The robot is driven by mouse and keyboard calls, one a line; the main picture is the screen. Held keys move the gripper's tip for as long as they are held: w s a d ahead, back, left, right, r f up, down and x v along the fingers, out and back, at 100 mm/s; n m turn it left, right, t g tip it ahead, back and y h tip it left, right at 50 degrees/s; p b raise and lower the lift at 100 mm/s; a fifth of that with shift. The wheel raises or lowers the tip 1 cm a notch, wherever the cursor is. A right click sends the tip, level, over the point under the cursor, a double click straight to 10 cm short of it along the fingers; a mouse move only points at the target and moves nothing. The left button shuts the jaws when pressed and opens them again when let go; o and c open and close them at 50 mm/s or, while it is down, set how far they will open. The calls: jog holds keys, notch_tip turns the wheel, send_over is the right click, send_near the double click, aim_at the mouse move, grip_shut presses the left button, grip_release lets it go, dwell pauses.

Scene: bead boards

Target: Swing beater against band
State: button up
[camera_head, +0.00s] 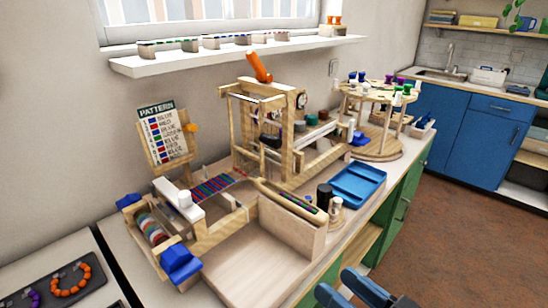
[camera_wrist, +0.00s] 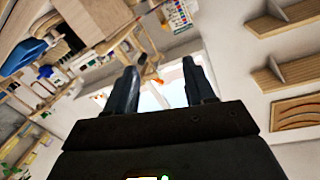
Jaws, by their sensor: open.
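A wooden loom stands on the bench, its upright frame (camera_head: 240,110) topped by an orange handle (camera_head: 258,67). A narrow striped red, blue and green band (camera_head: 215,187) stretches in front of the frame. I cannot tell for sure which bar of the loom is the beater; a white block with a round knob (camera_head: 182,199) stands at the band's near left end. My gripper (camera_head: 350,290) is at the bottom edge of the head view, well apart from the loom. In the wrist view my gripper (camera_wrist: 161,80) has its fingers spread with nothing between them.
A pattern card (camera_head: 163,134) leans behind the loom. A blue tray (camera_head: 357,185) and dark and pale cylinders stand to its right, before a round bead stand (camera_head: 375,145). A bead shelf (camera_head: 240,53) hangs above. The floor (camera_head: 460,210) is clear.

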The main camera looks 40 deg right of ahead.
aim_at(278, 147)
jog(key=w+d+r+m+t+h+b, duration=0.1)
jog(key=w+d+r+m, duration=0.1)
jog(key=w+d, duration=0.3)
jog(key=w+d+r+m+t+h+b, duration=0.1)
jog(key=w+d, duration=0.4)
jog(key=w, duration=0.9)
jog(key=w+d+r+m+h+b, duration=0.2)
jog(key=w+d+r+m+b, duration=0.1)
jog(key=w, duration=0.7)
jog(key=shift+d+r+m+t, duration=0.2)
jog(key=shift+d+r+m, duration=0.1)
jog(key=shift+d+m, duration=0.25)
jog(key=shift+d+r+m+t, duration=0.2)
jog(key=shift+d+r+m, duration=0.1)
jog(key=shift+d+m, duration=0.25)
jog(key=shift+c, duration=0.2)
grip_shut()
